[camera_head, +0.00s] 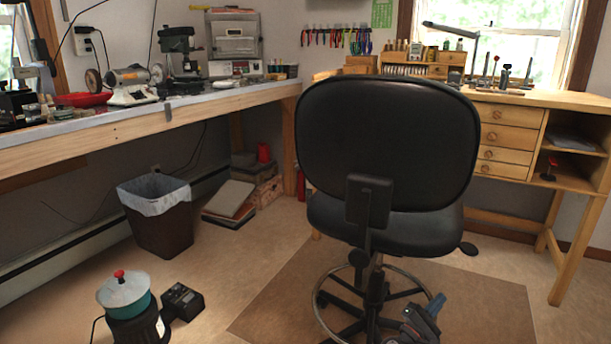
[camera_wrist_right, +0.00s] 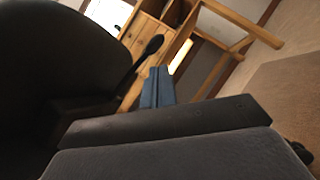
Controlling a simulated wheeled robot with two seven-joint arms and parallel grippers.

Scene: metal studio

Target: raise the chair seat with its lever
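The black chair (camera_head: 388,140) stands in the middle of the head view with its backrest toward me and its seat (camera_head: 420,232) beyond. Its lever (camera_head: 468,249) has a dark paddle end and sticks out at the right under the seat. In the right wrist view the lever (camera_wrist_right: 150,47) shows just beyond the blue fingertips. My right gripper (camera_head: 436,304) is low at the right of the chair base, below the lever and apart from it. In the wrist view its fingers (camera_wrist_right: 158,88) look together and empty. My left gripper is not in view.
The chair's foot ring (camera_head: 323,318) and legs are close to my right gripper. A wooden bench with drawers (camera_head: 505,135) stands behind at the right. A bin (camera_head: 158,225) and a teal-bowled machine (camera_head: 130,300) are on the floor at left. Floor right of the chair is clear.

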